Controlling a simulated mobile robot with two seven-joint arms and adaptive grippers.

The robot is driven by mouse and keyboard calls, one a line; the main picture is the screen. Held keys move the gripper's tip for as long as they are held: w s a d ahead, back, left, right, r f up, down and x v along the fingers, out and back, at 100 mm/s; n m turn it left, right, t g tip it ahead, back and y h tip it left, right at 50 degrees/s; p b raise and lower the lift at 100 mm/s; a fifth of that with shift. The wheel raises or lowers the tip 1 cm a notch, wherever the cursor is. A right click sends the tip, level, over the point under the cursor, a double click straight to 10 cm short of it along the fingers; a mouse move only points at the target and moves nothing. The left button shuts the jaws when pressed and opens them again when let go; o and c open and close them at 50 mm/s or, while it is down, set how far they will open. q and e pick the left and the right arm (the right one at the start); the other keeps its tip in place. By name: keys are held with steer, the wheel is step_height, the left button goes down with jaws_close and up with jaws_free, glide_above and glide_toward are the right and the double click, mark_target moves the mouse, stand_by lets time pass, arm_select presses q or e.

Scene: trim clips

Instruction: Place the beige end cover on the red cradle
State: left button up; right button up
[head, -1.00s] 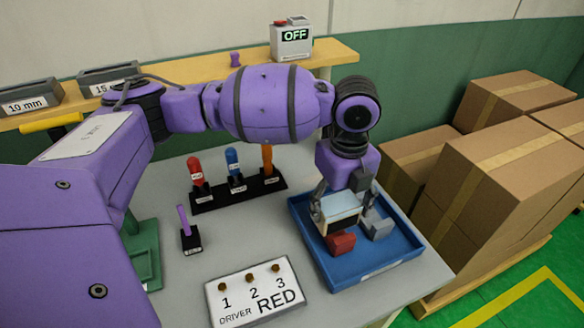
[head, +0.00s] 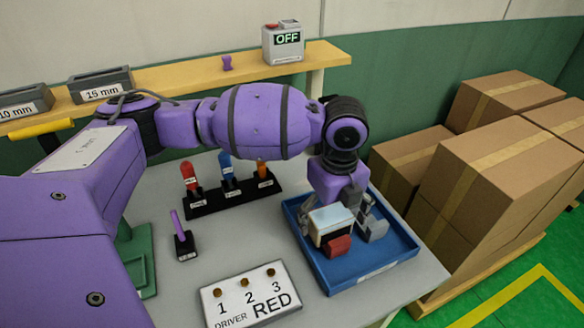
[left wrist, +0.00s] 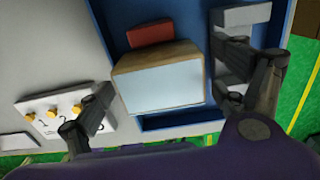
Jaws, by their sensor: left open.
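The beige end cover (head: 325,224), a box with a pale bluish-white top face, is in the blue tray. In the left wrist view the cover (left wrist: 165,82) fills the middle, with its tan side showing at the top. The red cradle (head: 340,245) is against the cover's near side in the head view; the red cradle (left wrist: 150,33) is partly hidden by the cover in the wrist view. I cannot tell whether the cover rests on it. My left gripper (head: 337,218) is open, its fingers (left wrist: 168,98) on either side of the cover with gaps. My right gripper is out of view.
The blue tray (head: 383,272) also holds grey blocks (head: 373,230) right of the cover. A rack of colored handles (head: 232,197), a purple-handled tool (head: 184,240) and a "DRIVER RED" sign (head: 252,296) stand on the grey table. Cardboard boxes (head: 490,180) are at right.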

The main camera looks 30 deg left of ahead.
mark_target(331, 215)
arm_select(q)
steer(key=shift+r, duration=0.1)
step_height(331, 215, up, 12)
steer(key=shift+r+p, duration=0.15)
steer(key=shift+p, duration=0.25)
stand_by(0.4)
